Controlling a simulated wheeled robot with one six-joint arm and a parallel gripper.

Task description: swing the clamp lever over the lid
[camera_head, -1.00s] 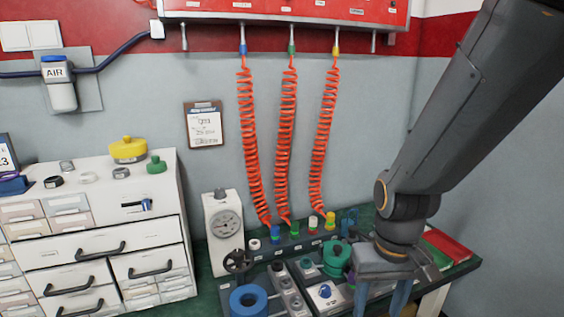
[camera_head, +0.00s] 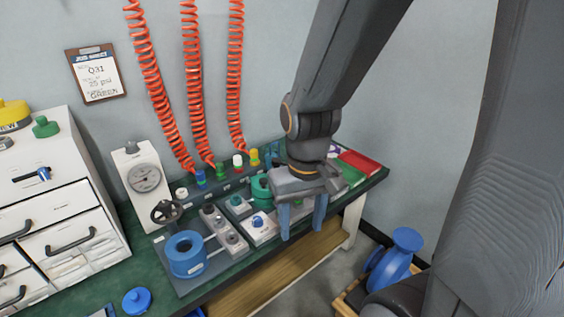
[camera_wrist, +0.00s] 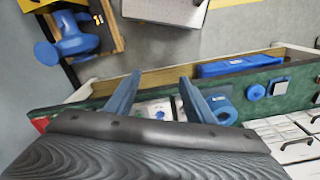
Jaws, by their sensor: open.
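A blue round body with an open hole in its top (camera_head: 187,254) stands on the grey fixture plate (camera_head: 190,287) at the bench's front. It also shows in the wrist view (camera_wrist: 224,112), right of my fingers. A blue lid with a knob (camera_head: 137,300) lies apart on the green bench top; the wrist view also shows it (camera_wrist: 255,92). I cannot make out the clamp lever for certain. My gripper (camera_head: 302,224) is open and empty, fingers pointing down near the bench's front edge, right of the blue body. Its fingers also show in the wrist view (camera_wrist: 160,80).
A gauge block (camera_head: 143,178) and black handwheel (camera_head: 168,212) stand behind the blue body. A green round part (camera_head: 262,188) is near my gripper. Orange coiled hoses (camera_head: 195,90) hang behind. A blue flanged part (camera_head: 395,260) sits low on the right.

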